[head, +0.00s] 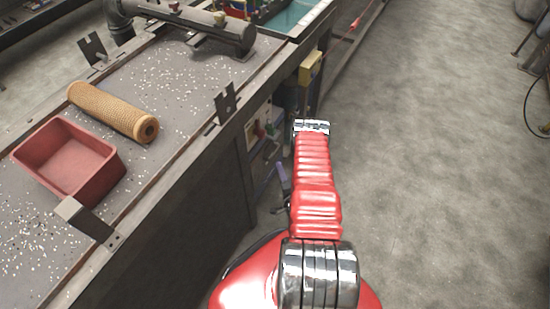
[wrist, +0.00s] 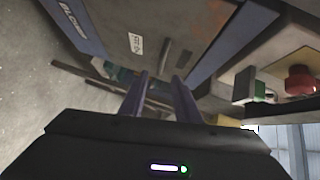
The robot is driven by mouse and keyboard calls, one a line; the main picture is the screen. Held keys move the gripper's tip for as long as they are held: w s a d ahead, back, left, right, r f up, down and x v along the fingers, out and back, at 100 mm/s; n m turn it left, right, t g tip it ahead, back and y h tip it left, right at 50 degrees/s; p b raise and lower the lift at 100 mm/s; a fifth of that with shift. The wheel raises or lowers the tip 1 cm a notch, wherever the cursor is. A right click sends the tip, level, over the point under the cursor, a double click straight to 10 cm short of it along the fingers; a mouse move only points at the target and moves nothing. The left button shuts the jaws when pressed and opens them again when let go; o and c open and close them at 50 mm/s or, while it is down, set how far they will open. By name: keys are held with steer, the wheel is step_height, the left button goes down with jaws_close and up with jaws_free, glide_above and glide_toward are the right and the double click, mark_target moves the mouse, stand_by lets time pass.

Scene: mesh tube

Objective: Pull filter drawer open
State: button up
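In the wrist view, a grey-brown cabinet front (wrist: 112,22) with a small white label (wrist: 136,44) faces my gripper; it appears to be the filter drawer, though its edges are hard to make out. A short dark bar (wrist: 166,50), possibly its handle, sticks out beside the label. My gripper (wrist: 160,80) has two purple fingers apart with nothing visible between them, their tips short of the bar. In the head view, my gripper (head: 282,174) shows only as a bit of purple finger left of my red arm, beside the bench side. The drawer front is hidden there.
In the head view, a bench (head: 175,85) holds a red bin (head: 70,160) and a tan mesh tube (head: 112,111). Clear floor (head: 440,170) lies right.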

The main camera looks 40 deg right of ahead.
steer(key=x, duration=0.9)
steer(key=shift+c, duration=0.2)
steer(key=shift+f, duration=0.1)
jaws_close()
